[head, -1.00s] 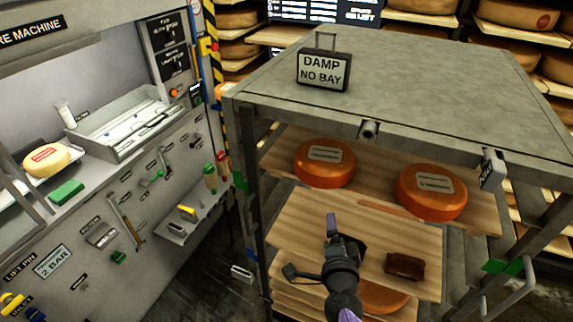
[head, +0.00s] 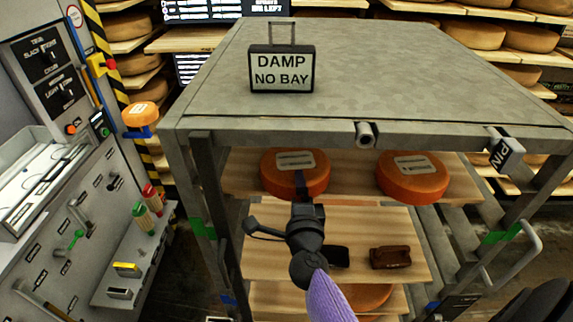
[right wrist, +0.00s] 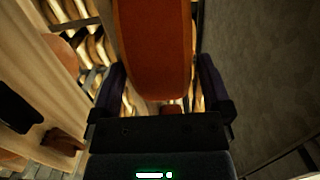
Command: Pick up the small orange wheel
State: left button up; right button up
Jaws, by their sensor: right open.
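Two orange wheels with pale labels lie on the upper wooden shelf under the rack's grey top in the head view: a left one (head: 311,183) and a right one (head: 412,178). They look close in size. A smaller-looking orange wheel (head: 140,114) sits on a blue holder by the striped post. My right gripper (head: 300,184) reaches up to the front of the left shelf wheel and partly hides it. In the right wrist view an orange wheel (right wrist: 155,45) stands between the open fingers (right wrist: 160,88); contact is unclear. My left gripper is out of view.
The rack's grey top (head: 390,70) overhangs the shelf and carries a DAMP NO BAY sign (head: 282,70). A dark brown block (head: 390,257) lies on the lower board (head: 270,250). Another orange wheel (head: 372,297) is below. A machine panel (head: 75,200) stands left.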

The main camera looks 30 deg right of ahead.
jog(key=shift+w+d+f, duration=0.1)
jog(key=shift+w+d, duration=0.05)
jog(key=shift+w, duration=0.1)
jog(key=shift+s, duration=0.3)
jog(key=shift+c, duration=0.7)
jog(key=shift+s, duration=0.1)
jog(key=shift+c, duration=1.2)
grip_shut()
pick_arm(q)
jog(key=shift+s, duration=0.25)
